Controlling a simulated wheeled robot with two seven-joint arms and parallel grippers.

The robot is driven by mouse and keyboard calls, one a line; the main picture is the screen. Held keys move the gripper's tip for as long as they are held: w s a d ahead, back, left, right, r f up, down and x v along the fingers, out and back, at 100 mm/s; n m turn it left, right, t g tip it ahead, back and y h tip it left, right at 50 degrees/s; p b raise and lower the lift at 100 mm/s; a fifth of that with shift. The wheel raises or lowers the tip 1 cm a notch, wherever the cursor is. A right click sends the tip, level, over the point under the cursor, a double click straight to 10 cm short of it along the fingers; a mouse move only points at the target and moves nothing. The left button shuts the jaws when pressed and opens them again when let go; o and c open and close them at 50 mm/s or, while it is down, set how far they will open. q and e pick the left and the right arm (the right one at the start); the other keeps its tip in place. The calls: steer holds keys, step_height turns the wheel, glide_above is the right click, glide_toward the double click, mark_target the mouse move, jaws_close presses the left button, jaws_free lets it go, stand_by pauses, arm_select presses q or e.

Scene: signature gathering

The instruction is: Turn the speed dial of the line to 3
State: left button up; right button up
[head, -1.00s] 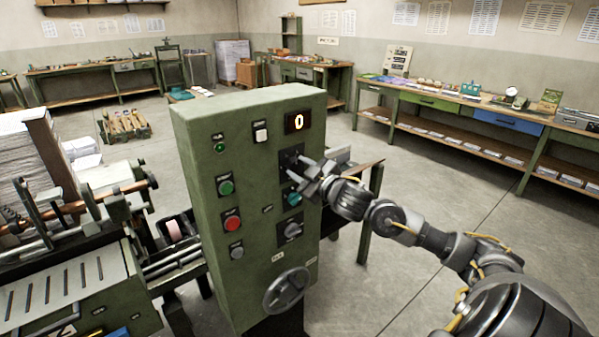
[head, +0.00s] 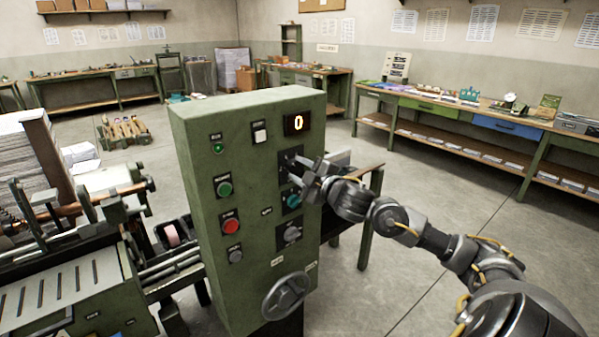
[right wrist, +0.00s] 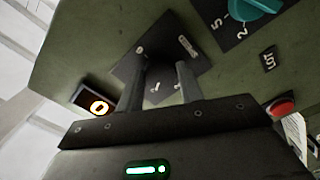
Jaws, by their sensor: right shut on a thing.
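The green control cabinet (head: 180,190) stands in the middle of the head view, with a lit display (head: 297,122) reading 0. That display also shows in the right wrist view (right wrist: 95,104). My right gripper (head: 299,166) is at the dark switch plate (head: 285,154) just below the display. In the right wrist view its fingers (right wrist: 160,82) stand either side of the plate's middle, shut on a dark knob that they mostly hide. Marks 0 and 1 show on that plate (right wrist: 160,48). Below it is a teal dial (head: 293,201); marks 5 and 2 show beside it (right wrist: 255,6). My left gripper is out of view.
A red button (head: 229,224), a green button (head: 224,189) and a handwheel (head: 287,296) are on the cabinet front. A machine with rollers (head: 70,220) stands at the left. Benches line the walls, and the floor at the right is clear.

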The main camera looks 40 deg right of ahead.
steer(key=o, duration=1)
steer(key=shift+s, duration=0.1)
steer(key=shift+s+f, duration=0.1)
steer(key=shift+s, duration=0.15)
steer(key=shift+s+a+b, duration=0.1)
steer(key=shift+s+b, duration=0.9)
steer(key=shift+s, duration=4.05)
